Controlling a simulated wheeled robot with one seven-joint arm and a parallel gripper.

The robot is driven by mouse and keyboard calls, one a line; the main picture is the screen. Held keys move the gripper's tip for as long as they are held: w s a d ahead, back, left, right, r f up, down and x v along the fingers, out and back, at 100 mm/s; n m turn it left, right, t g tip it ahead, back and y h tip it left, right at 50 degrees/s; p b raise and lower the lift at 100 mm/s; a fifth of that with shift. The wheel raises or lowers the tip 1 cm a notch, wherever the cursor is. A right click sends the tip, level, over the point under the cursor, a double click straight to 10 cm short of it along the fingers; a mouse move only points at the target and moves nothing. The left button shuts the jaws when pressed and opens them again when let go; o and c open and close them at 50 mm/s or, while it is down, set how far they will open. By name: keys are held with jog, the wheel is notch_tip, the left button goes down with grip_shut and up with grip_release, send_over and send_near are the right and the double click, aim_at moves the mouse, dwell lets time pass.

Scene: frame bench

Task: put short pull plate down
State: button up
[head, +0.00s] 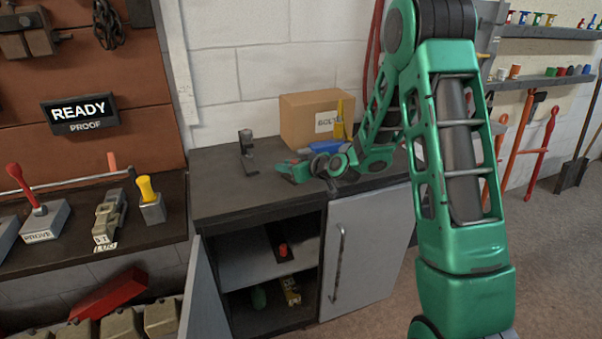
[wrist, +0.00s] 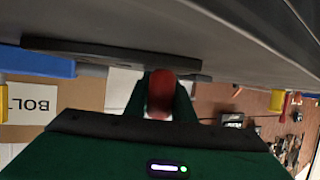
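In the head view the plate is mostly hidden by my gripper.
A cardboard box (head: 308,122), a yellow-handled thing (head: 340,127) and a dark metal stand (head: 247,150) are on the top. Below, the cabinet's left door (head: 203,292) is open; a dark piece with a red knob (head: 283,250) lies on the shelf. The top's front left is clear.

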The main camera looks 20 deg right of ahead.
grip_shut()
jog(key=shift+r, duration=0.1)
